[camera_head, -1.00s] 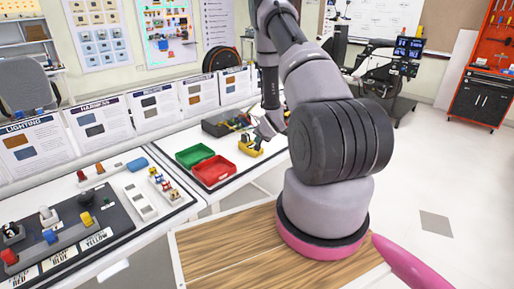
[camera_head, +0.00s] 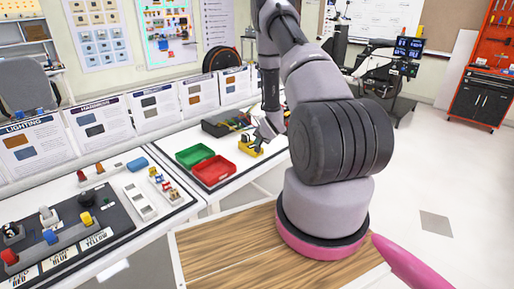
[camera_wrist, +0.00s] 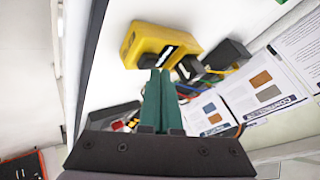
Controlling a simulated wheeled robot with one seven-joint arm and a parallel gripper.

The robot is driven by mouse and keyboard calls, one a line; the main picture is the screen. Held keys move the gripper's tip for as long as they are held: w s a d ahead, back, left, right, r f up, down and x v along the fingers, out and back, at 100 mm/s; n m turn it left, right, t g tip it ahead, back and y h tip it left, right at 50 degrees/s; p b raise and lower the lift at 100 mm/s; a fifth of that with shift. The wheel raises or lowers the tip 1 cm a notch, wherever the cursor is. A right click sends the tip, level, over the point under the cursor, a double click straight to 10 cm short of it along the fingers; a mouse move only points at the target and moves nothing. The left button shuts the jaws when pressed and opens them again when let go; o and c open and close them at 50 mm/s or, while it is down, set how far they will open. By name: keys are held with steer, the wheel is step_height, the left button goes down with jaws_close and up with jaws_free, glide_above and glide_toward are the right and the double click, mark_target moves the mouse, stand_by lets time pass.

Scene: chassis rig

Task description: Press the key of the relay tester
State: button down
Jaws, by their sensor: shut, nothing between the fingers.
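The yellow relay tester (camera_head: 248,147) sits on the white bench, right of the red bin. In the wrist view the tester (camera_wrist: 160,42) fills the upper middle, with a dark patch with a white edge on its near side. I cannot tell for sure whether this patch is the key. My gripper (camera_head: 260,139) is right over the tester's right side. In the wrist view my gripper's green fingers (camera_wrist: 160,72) are together and empty. Their tips overlap the tester's near edge beside the dark patch; whether they touch is unclear.
A green bin (camera_head: 194,156) and a red bin (camera_head: 213,170) stand left of the tester. A black box with wires (camera_head: 226,122) lies behind it. Information boards (camera_head: 198,98) line the bench's back edge. The floor at right is clear.

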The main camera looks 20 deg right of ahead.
steer(key=shift+f, duration=0.45)
stand_by(0.6)
steer(key=shift+r, duration=0.9)
steer(key=shift+r, duration=2.45)
steer(key=shift+r, duration=0.1)
